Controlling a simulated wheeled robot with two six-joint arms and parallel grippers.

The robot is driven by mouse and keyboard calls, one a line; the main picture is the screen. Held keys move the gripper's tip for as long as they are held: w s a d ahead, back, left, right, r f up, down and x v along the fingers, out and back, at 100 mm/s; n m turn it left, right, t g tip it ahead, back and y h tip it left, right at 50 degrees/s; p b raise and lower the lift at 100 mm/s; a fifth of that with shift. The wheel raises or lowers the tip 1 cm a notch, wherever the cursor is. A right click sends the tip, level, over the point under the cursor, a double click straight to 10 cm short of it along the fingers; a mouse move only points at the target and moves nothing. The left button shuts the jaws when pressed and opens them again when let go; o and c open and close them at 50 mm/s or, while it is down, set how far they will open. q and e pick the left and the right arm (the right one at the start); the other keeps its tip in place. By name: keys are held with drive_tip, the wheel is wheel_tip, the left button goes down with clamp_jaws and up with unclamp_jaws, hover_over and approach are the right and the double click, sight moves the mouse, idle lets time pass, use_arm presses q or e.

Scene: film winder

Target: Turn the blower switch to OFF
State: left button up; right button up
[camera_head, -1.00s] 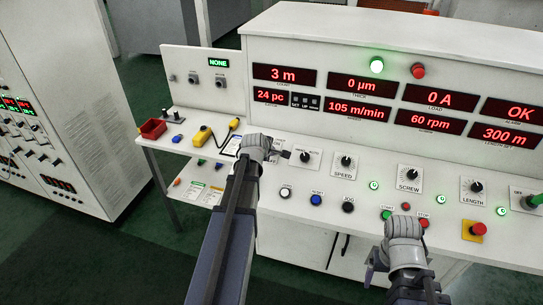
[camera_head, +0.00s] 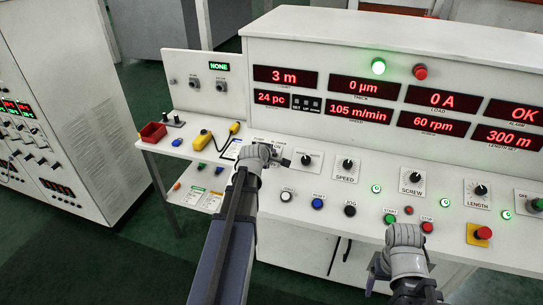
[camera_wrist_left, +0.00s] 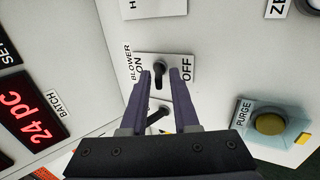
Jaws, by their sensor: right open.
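The blower switch (camera_wrist_left: 160,72) is a black lever on a white plate lettered BLOWER, ON and OFF in the left wrist view. Its lever sits between the two words; I cannot tell which setting it is at. My left gripper (camera_wrist_left: 163,76) is open, with its two dark fingers on either side of the lever; contact cannot be told. A second black lever (camera_wrist_left: 157,115) shows between the fingers, nearer the wrist. In the head view my left gripper (camera_head: 282,162) covers the blower switch. My right gripper (camera_head: 376,270) is open and empty, in front of the console's lower edge.
The purge button (camera_wrist_left: 269,124) is right of my fingers in the left wrist view. The speed knob (camera_head: 347,165), screw knob (camera_head: 415,176) and several push buttons lie to the right on the console. A side shelf with a red bin (camera_head: 152,132) stands at left.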

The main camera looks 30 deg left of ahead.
use_arm(q)
drive_tip(key=shift+o, duration=0.6)
drive_tip(key=p+v, duration=0.4)
drive_tip(key=v, duration=0.4)
drive_tip(key=shift+p, duration=0.4)
drive_tip(key=shift+w, duration=0.1)
idle(1.5)
